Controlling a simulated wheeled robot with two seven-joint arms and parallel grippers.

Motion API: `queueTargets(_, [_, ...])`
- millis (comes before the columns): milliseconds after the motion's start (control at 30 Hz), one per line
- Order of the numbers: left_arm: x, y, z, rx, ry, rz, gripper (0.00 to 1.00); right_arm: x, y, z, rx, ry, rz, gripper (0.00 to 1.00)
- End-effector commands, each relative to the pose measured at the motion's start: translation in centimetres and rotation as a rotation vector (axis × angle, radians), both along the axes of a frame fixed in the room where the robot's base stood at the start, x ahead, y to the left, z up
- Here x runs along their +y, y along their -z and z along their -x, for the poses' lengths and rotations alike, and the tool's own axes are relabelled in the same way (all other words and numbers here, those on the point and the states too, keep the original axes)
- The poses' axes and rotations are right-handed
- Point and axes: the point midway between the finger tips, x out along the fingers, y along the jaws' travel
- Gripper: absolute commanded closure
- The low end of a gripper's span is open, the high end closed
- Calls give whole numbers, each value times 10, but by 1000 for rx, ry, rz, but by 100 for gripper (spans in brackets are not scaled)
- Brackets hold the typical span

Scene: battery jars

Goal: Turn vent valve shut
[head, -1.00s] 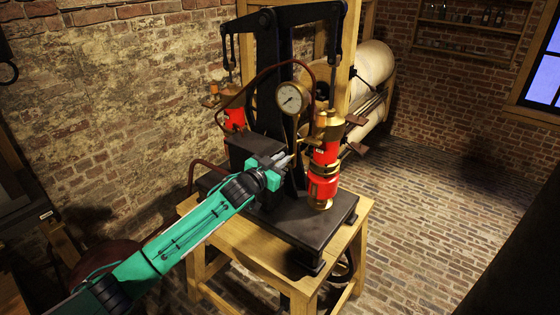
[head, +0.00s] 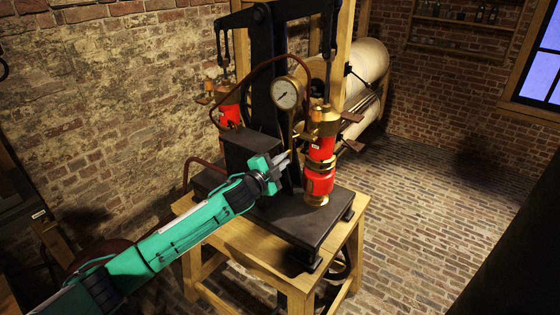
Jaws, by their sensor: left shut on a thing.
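My left gripper (head: 284,160) reaches in from the left on its teal arm. Its jaws are shut, low beside the apparatus, left of the front red cylinder (head: 319,172) with brass fittings. The vent valve is not clearly visible; the fingers cover the small part they close on, so its angle cannot be read. A round white dial gauge (head: 285,93) stands above the gripper. A second red cylinder (head: 229,109) is at the back left. My right gripper is not in view.
The apparatus stands on a black base plate (head: 285,228) on a wooden table (head: 240,244). A dark block (head: 250,147) sits just behind the gripper. A brown hose (head: 244,83) arcs over it. A pale tank (head: 368,66) lies behind. The brick floor at right is clear.

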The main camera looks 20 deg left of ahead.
Motion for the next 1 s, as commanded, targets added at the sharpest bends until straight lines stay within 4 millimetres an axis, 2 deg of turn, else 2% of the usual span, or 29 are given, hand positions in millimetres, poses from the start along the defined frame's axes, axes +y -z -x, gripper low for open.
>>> queueTargets(200, [-2, 5, 1, -64, 1, -179, 100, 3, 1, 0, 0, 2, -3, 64])
queueTargets(500, [-2, 10, 1, -127, 1, -355, 100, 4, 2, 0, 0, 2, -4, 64])
queueTargets(1000, [-3, 13, 1, -158, 1, -442, 100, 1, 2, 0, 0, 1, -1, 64])
